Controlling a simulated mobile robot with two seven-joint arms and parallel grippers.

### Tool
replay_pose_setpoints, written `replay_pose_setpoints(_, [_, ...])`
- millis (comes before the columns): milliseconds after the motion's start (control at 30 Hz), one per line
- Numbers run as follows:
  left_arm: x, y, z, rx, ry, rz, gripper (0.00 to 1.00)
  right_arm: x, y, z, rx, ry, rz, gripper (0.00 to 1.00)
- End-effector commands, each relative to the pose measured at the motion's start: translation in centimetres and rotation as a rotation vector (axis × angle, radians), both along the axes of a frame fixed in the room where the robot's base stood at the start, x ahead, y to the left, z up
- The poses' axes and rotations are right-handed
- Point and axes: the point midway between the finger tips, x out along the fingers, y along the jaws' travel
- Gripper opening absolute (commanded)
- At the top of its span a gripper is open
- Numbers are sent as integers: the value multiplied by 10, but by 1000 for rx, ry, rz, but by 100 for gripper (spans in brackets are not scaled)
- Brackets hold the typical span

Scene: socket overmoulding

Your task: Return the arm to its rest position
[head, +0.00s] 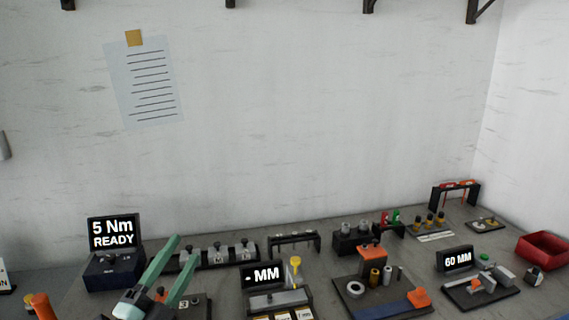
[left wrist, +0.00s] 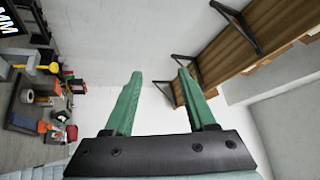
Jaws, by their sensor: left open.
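My left gripper (head: 176,262) shows at the lower left of the head view, its green fingers spread apart with nothing between them. It is in front of the bench fixtures and hides part of them. In the left wrist view the same gripper (left wrist: 158,82) is open and empty, with the white wall behind its fingertips. My right gripper is in neither view.
The bench holds a torque display (head: 113,243) reading "5 Nm READY", a "MM" gauge (head: 263,273), a "50 MM" gauge (head: 457,260) and a red bin (head: 543,248). A wooden shelf (left wrist: 232,45) on black brackets is right of the fingers in the wrist view.

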Motion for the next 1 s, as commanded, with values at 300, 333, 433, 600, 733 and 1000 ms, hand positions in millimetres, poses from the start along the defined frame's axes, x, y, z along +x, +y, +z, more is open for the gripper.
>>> replay_pose_setpoints(300, [-72,63,-179,-569,772,403,56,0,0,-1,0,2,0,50])
replay_pose_setpoints(333, [-85,64,-194,-605,845,435,56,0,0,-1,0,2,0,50])
replay_pose_setpoints(433, [-124,62,-233,-689,1040,517,56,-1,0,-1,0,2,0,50])
replay_pose_setpoints(600, [-183,53,-271,-772,1291,610,56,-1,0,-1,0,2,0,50])
replay_pose_setpoints(733, [-222,44,-289,-813,1449,663,56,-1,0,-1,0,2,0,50])
replay_pose_setpoints(1000, [-259,29,-318,-861,1601,683,56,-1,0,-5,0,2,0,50])
